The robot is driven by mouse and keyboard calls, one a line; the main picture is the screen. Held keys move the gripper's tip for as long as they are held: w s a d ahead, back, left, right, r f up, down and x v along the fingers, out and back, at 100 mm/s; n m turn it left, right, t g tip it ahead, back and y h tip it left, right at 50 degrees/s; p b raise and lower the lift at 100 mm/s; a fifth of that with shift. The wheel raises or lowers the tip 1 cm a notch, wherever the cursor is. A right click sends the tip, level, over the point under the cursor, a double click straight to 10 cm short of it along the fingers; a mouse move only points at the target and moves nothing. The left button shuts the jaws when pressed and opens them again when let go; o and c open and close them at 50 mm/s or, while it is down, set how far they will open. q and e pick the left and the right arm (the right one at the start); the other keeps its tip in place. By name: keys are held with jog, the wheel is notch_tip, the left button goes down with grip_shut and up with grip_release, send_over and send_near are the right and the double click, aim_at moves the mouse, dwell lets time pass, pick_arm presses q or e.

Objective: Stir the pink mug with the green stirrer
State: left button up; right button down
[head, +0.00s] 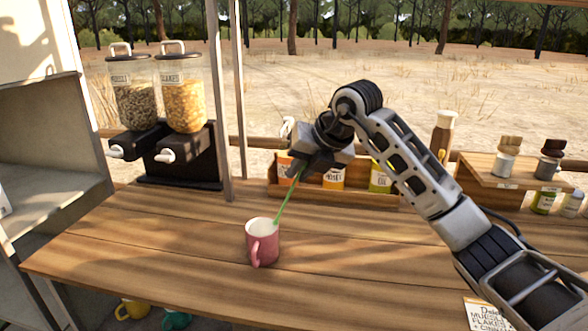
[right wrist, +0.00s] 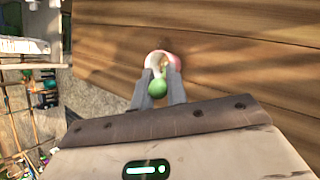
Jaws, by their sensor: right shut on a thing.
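The pink mug (head: 262,246) stands upright on the wooden tabletop, its handle facing the front. My right gripper (head: 305,168) is above and slightly right of the mug, shut on the green stirrer (head: 288,198). The stirrer slants down to the left and its lower end is inside the mug's opening. In the right wrist view the stirrer's round green end (right wrist: 158,88) shows between the fingers, with the mug (right wrist: 163,60) beyond it, partly hidden. My left gripper is not in view.
Two cereal dispensers (head: 180,95) stand on a black base at the back left. A wooden rack (head: 335,197) with several bottles and packs is behind the mug. A small shelf (head: 500,172) with jars is at the right. The tabletop around the mug is clear.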

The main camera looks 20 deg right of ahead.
aim_at(284, 206)
jog(key=shift+w+a+f, duration=0.1)
jog(key=shift+a+f, duration=0.05)
jog(key=shift+f, duration=0.65)
jog(key=shift+a+f+b, duration=0.25)
jog(key=shift+f+b, duration=0.35)
jog(key=shift+b+x, duration=0.35)
jog(key=shift+x, duration=0.55)
jog(key=shift+w+a+f+b, duration=0.1)
jog(key=shift+a+f+b, duration=0.1)
jog(key=shift+f+b, duration=0.3)
jog(key=shift+w+a+f+b, duration=0.1)
jog(key=shift+a+f+b, duration=0.15)
jog(key=shift+f, duration=0.4)
jog(key=shift+w+a+f+b, duration=0.1)
jog(key=shift+a+f+b, duration=0.15)
jog(key=shift+f, duration=0.35)
jog(key=shift+w+a+f+b, duration=0.15)
jog(key=shift+f+b, duration=0.2)
jog(key=shift+f, duration=0.2)
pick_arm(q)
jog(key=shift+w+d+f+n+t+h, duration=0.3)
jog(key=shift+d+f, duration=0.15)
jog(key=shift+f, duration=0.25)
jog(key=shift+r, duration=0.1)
pick_arm(e)
jog(key=shift+a, duration=0.15)
